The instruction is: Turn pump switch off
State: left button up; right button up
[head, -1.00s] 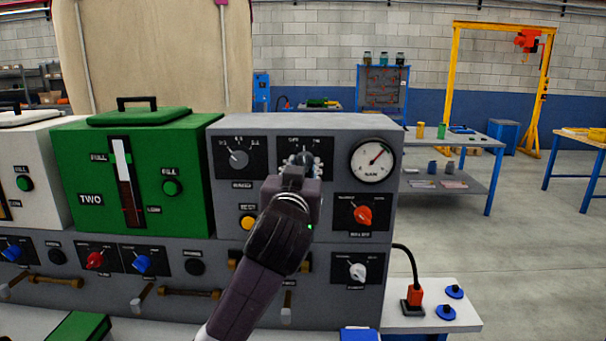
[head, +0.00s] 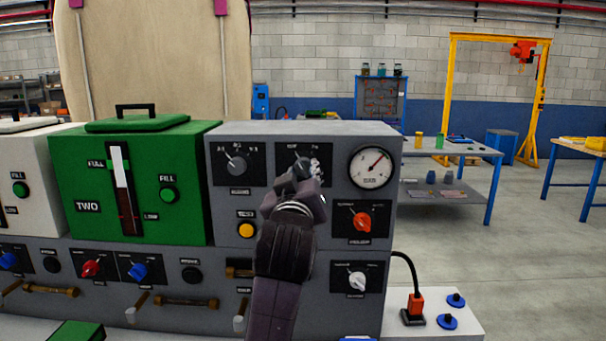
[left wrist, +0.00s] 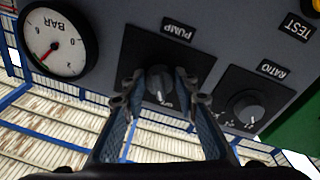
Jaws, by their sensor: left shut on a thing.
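The pump switch is a dark grey knob (head: 302,166) on a black plate at the top of the grey control panel. My left gripper (head: 306,175) is in front of it and hides part of it. In the left wrist view, the knob (left wrist: 160,84) sits under the PUMP label, between the two fingers of my left gripper (left wrist: 162,92). The gripper is shut on the knob. An OFF mark shows beside the knob, partly covered. The knob's exact pointer position is hard to tell. My right gripper is in neither view.
A ratio knob (head: 237,162) is left of the pump switch and a BAR gauge (head: 371,167) is right of it. A yellow test button (head: 246,230), a red knob (head: 362,221) and a white knob (head: 357,281) are below. A green tank (head: 85,180) stands at the left.

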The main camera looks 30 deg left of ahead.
pick_arm(q)
jog(key=o, duration=1.2)
jog(key=shift+c, duration=0.2)
jog(key=v, duration=0.7)
jog(key=shift+s, duration=0.25)
jog(key=shift+d+f, duration=0.1)
jog(key=shift+f, duration=0.05)
